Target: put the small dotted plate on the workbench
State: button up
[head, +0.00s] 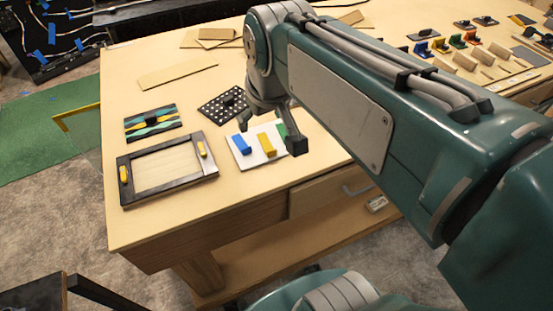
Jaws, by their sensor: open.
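The small dotted plate (215,110) is black with white dots and a dark knob on top. In the head view it lies on the light wooden workbench (270,190), behind the white plate. My gripper (275,125) is open and appears empty, in front of and to the right of the dotted plate in the picture. One finger overlaps the right edge of the dotted plate's area, and the other points down near the white plate. I cannot tell how high the gripper is above the bench.
A white plate (244,158) with coloured blocks, a wavy-striped plate (150,121) and a black frame with yellow handles (125,190) lie nearby. Thin wooden boards (178,76) lie behind. More coloured pieces (457,41) stand at the far right.

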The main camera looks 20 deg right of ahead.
jog(key=s+f+m+t, duration=0.1)
jog(key=s+f, duration=0.4)
jog(key=s, duration=0.3)
jog(key=shift+s+f, duration=0.15)
jog(key=shift+f, duration=0.2)
